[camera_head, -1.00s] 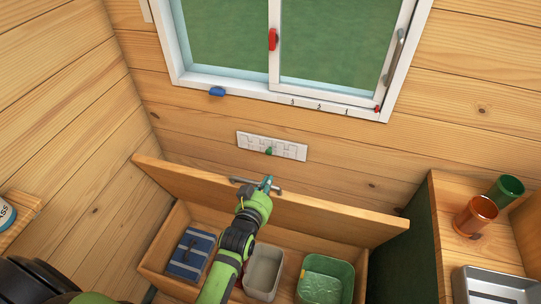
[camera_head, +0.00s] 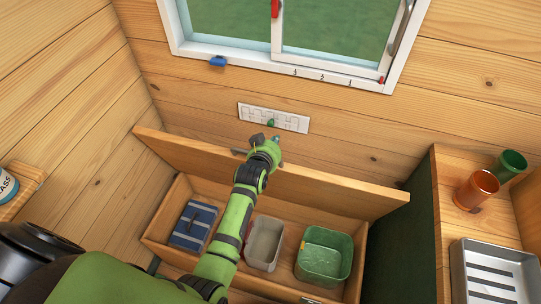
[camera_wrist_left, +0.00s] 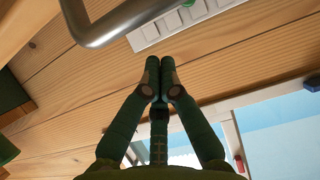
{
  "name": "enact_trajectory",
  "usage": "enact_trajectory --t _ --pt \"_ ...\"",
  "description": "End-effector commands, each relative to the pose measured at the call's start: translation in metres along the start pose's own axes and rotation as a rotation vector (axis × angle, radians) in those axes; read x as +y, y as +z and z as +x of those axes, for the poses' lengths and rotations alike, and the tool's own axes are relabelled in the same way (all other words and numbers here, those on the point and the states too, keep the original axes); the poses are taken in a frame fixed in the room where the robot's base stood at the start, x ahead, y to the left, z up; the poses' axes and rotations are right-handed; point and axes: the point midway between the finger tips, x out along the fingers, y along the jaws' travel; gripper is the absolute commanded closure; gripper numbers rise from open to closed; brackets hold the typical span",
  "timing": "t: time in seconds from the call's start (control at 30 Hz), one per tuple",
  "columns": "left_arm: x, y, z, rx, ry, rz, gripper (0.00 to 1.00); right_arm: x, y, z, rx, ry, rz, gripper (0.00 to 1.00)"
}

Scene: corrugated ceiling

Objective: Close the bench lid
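The bench lid (camera_head: 330,188) is a long wooden board standing open and tilted against the back wall. Below it, the bench box (camera_head: 158,240) is open. My left gripper (camera_head: 275,141) is at the lid's upper edge, by the grey bar handle (camera_head: 238,152), which it partly hides. In the left wrist view, the gripper (camera_wrist_left: 160,78) has its fingertips together with nothing between them. The handle (camera_wrist_left: 118,22) is beside the fingers, apart from them in the picture. My right gripper is not in view.
The box holds a blue striped case (camera_head: 194,226), a grey bin (camera_head: 264,243) and a green bin (camera_head: 324,256). A white socket strip (camera_head: 290,121) is on the wall just above the lid. A dark green cabinet side (camera_head: 405,235) borders the box on the right.

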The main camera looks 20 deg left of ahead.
Motion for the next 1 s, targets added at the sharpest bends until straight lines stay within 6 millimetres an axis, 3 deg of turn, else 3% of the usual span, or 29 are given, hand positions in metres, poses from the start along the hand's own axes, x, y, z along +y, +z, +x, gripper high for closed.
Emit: enact_trajectory --t 0.03,0.1,0.2,0.4,0.83,1.0 --pt "0.0 0.006 0.011 0.003 0.0 0.0 1.0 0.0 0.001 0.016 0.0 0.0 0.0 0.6" --pt "0.0 0.005 0.019 0.002 0.0 0.0 1.0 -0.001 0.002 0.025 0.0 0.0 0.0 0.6" --pt "0.0 0.016 0.003 -0.005 0.0 -0.001 1.0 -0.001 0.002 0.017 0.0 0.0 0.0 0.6" --pt "0.0 0.029 -0.009 -0.001 0.0 -0.001 1.0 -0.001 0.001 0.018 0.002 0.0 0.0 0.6" --pt "0.0 0.031 -0.011 0.001 0.0 -0.001 1.0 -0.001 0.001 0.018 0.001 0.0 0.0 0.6" --pt "-0.004 0.038 -0.01 0.017 -0.001 0.001 1.0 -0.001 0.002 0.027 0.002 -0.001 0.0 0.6"
